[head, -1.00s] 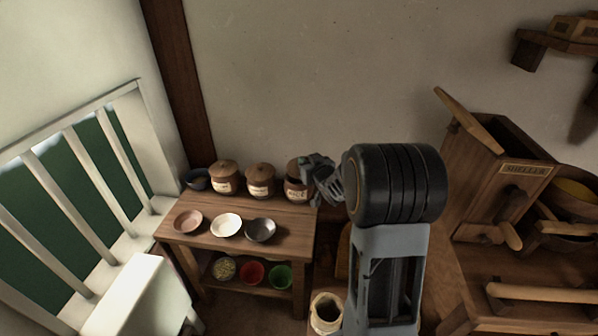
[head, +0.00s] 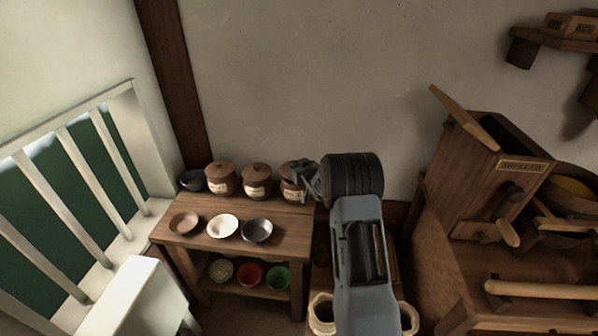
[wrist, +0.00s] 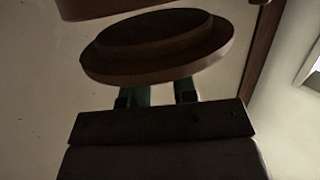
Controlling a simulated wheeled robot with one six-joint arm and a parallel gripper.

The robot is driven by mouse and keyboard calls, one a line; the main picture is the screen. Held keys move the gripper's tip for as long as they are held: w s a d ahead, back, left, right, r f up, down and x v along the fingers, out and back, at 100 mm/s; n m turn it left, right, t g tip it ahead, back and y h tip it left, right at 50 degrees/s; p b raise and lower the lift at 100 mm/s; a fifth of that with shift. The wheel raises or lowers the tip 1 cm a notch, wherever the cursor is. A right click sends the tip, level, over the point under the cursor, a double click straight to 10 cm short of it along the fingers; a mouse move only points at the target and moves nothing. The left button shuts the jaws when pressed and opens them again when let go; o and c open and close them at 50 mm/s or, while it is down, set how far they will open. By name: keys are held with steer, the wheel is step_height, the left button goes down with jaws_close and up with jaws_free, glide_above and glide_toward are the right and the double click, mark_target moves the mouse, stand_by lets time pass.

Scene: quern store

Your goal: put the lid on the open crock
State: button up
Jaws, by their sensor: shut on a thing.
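Three brown crocks with pale labels stand along the back of the small table (head: 190,237). The left crock (head: 221,183) and the middle crock (head: 257,185) have lids on. My gripper (head: 299,171) is at the top of the right crock (head: 292,193) and partly hides it. In the wrist view my gripper (wrist: 160,94) is shut on a round, stepped brown lid (wrist: 160,65). A brown edge crosses the top of that view, close to the lid; I cannot tell what it is. Whether the lid touches the right crock is hidden.
A dark blue bowl (head: 193,180) stands left of the crocks. A terracotta bowl (head: 184,222), a white bowl (head: 222,226) and a grey bowl (head: 257,230) stand in front. The wooden sheller (head: 490,175) is at right. A pale open container (head: 322,314) is near my arm.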

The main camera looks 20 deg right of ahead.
steer(key=shift+f, duration=1.05)
steer(key=shift+f+b, duration=0.3)
steer(key=shift+b, duration=0.05)
steer(key=o, duration=0.9)
steer(key=shift+s+r+p, duration=0.15)
steer(key=shift+r+p, duration=0.25)
steer(key=s+r, duration=0.2)
steer(key=s, duration=0.9)
steer(key=s+a+r+g, duration=0.2)
steer(key=s+a+g, duration=0.2)
steer(key=s, duration=0.5)
steer(key=s+a+r+g, duration=0.3)
steer(key=s+a+g, duration=0.1)
steer(key=s, duration=0.5)
steer(key=s+a+r+g, duration=0.3)
steer(key=s+a+g, duration=0.1)
steer(key=s, duration=0.6)
steer(key=shift+a+r+m+g+h, duration=0.25)
steer(key=shift+a+m+g+h, duration=0.15)
steer(key=shift+a, duration=0.45)
